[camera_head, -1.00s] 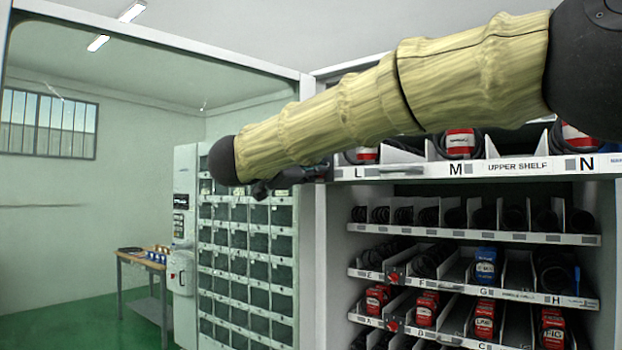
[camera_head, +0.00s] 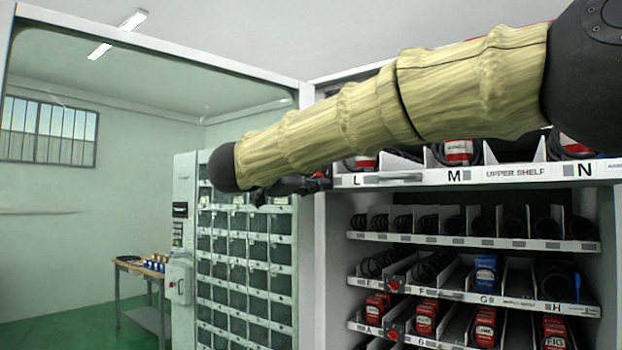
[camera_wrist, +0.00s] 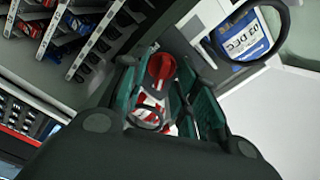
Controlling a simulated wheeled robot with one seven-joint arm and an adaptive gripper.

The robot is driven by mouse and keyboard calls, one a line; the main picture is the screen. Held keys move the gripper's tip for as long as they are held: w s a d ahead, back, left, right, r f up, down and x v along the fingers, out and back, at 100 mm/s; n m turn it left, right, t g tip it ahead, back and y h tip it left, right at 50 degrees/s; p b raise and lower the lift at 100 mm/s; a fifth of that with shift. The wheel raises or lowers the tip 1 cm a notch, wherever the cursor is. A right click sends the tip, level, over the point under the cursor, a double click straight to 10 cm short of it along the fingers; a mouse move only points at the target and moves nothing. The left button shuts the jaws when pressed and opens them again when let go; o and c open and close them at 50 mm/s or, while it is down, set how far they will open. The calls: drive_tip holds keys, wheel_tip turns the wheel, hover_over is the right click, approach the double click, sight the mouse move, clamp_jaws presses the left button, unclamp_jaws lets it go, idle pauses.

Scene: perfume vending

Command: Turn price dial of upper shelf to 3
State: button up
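The upper shelf (camera_head: 470,176) carries labels L, M and N along its front strip. My gripper (camera_head: 312,185) is at the left end of this shelf, beside label L, largely hidden by my arm. A small red part shows at its tip, probably the price dial (camera_head: 319,175). In the wrist view, a round red part with red-and-white stripes below it (camera_wrist: 161,68) lies between the two teal-padded fingers of my gripper (camera_wrist: 160,88). The fingers are apart on either side of it; contact cannot be told. The number the dial points to is not readable.
Lower shelves (camera_head: 470,241) hold coils and boxed items, with red dials (camera_head: 397,284) near their left ends. A locker cabinet (camera_head: 246,265) stands at the left, and a small table (camera_head: 143,268) is further back. A blue-and-white label (camera_wrist: 245,37) shows at upper right in the wrist view.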

drive_tip(key=v, duration=1.2)
drive_tip(key=shift+f, duration=0.1)
